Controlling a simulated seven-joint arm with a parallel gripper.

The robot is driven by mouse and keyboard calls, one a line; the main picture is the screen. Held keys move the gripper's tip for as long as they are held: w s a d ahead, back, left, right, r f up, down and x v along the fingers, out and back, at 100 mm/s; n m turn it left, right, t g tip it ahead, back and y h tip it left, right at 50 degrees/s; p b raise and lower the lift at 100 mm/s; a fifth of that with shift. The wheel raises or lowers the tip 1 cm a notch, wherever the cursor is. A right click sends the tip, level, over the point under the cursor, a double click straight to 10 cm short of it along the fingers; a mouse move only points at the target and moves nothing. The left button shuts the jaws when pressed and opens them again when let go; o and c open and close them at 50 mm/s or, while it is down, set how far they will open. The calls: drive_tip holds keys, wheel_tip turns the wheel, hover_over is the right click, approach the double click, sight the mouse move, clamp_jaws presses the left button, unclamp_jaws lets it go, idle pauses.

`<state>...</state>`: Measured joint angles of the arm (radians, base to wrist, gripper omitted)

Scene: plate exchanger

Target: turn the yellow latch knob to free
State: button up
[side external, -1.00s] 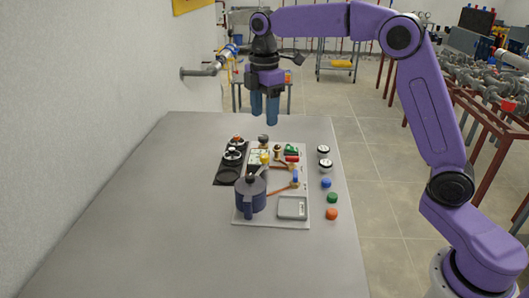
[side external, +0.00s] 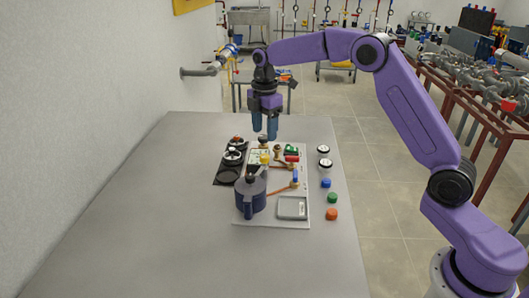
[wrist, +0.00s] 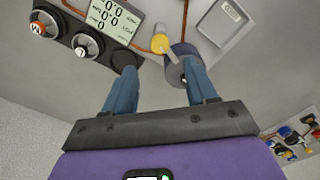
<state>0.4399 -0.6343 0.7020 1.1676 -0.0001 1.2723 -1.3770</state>
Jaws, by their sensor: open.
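The yellow latch knob (side external: 265,158) stands on the light panel on the table, just behind the dark blue-grey pot-like housing (side external: 251,197). In the wrist view the knob (wrist: 160,43) shows beyond the fingertips, roughly between them, with the housing (wrist: 176,70) beside it near the right finger. My gripper (side external: 264,136) is above the far end of the panel, pointing down. Its two blue fingers are apart with nothing between them in the wrist view (wrist: 158,68). It is not touching the knob.
Copper-coloured pipes and a grey tray (side external: 292,207) are on the panel. Blue (side external: 326,183), green (side external: 332,198) and orange (side external: 331,214) caps line the right. The table's left and front are clear.

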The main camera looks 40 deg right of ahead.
sight(265, 155)
wheel_tip(265, 155, down, 8)
drive_tip(key=shift+f, duration=0.2)
drive_tip(key=shift+c, duration=0.3)
drive_tip(key=c, duration=1)
